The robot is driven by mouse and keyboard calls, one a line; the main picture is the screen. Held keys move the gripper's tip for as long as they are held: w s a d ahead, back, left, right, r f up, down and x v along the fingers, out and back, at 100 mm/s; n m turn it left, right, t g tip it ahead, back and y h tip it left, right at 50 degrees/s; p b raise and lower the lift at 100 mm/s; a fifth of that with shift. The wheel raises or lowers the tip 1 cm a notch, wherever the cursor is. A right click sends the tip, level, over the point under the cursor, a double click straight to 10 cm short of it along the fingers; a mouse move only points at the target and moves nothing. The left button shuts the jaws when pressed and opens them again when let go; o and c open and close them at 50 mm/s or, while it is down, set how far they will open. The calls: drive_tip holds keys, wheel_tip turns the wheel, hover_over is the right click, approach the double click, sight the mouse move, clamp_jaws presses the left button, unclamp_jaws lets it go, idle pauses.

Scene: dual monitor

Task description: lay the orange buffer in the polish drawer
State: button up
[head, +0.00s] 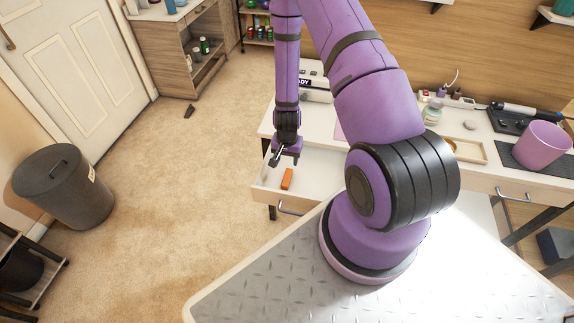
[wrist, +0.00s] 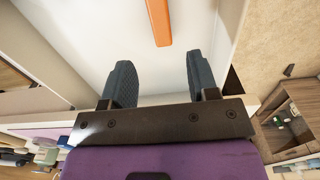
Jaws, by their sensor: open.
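The orange buffer (head: 287,179) is a small orange block lying on the white floor of the open drawer (head: 318,170) at the left end of the desk. In the wrist view the orange buffer (wrist: 158,20) shows at the top, beyond my fingertips and cut off by the frame edge. My gripper (head: 284,156) hangs over the drawer, a little above and behind the buffer in the head view. In the wrist view my gripper (wrist: 160,72) has its two dark fingers wide apart with nothing between them. The drawer's right part is hidden behind my arm.
The white desk (head: 478,165) holds a pink cup (head: 541,145), a wooden tray (head: 468,151) and small bottles. A second drawer handle (head: 513,197) is at the right. A dark bin (head: 62,187) stands at the left. The carpet (head: 190,170) left of the drawer is mostly clear.

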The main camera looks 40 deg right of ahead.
drive_tip(key=shift+r, duration=0.7)
drive_tip(key=w+a+r+n+t, duration=0.1)
drive_tip(key=w+a+r+n, duration=0.15)
drive_tip(key=r, duration=1.35)
drive_tip(key=w+a+r+n+t, duration=0.1)
drive_tip(key=a+r+n+t, duration=0.2)
drive_tip(key=r, duration=1.4)
drive_tip(key=s+a+r+n, duration=0.2)
drive_tip(key=s+r, duration=0.8)
drive_tip(key=s, duration=0.1)
drive_tip(key=s+a+r+n+t, duration=0.1)
drive_tip(key=s+a+r+n, duration=0.2)
drive_tip(key=s+r, duration=0.8)
drive_tip(key=shift+a, duration=0.2)
drive_tip(key=shift+c, duration=0.2)
